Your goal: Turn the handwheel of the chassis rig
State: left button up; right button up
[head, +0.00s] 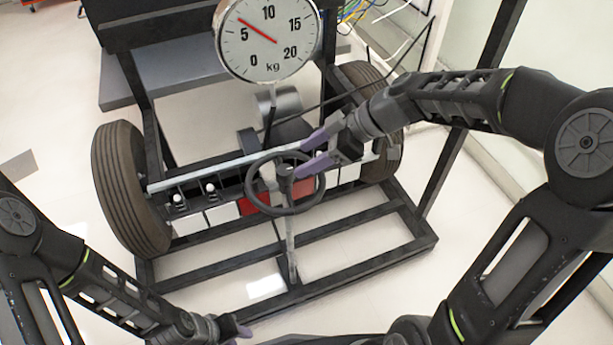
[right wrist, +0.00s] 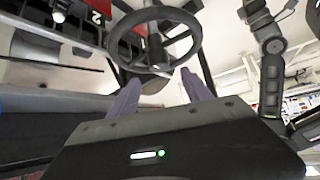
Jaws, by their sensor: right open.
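The black handwheel (head: 314,201) stands at the front middle of the chassis rig (head: 345,270), on a grey upright column. It also shows in the right wrist view (right wrist: 127,68), ahead of the fingertips. My right gripper (head: 303,157) is open, with its purple fingers at the upper right of the wheel in the head view. In the right wrist view the two fingers (right wrist: 160,88) are apart with nothing between them. I cannot tell whether a finger touches the rim. My left gripper (head: 240,330) is low at the bottom of the head view, away from the wheel; its opening is unclear.
A round kg dial (head: 268,50) stands above and behind the handwheel. Tyres (head: 130,188) flank the rig at left and right (head: 365,88). A black post (head: 465,130) rises at the right. Cables (head: 365,15) hang at the back. Pale floor is free at the left.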

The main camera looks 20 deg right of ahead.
aim_at(285, 170)
jog(key=shift+b+x, duration=0.3)
jog(key=shift+x, duration=3.6)
grip_shut()
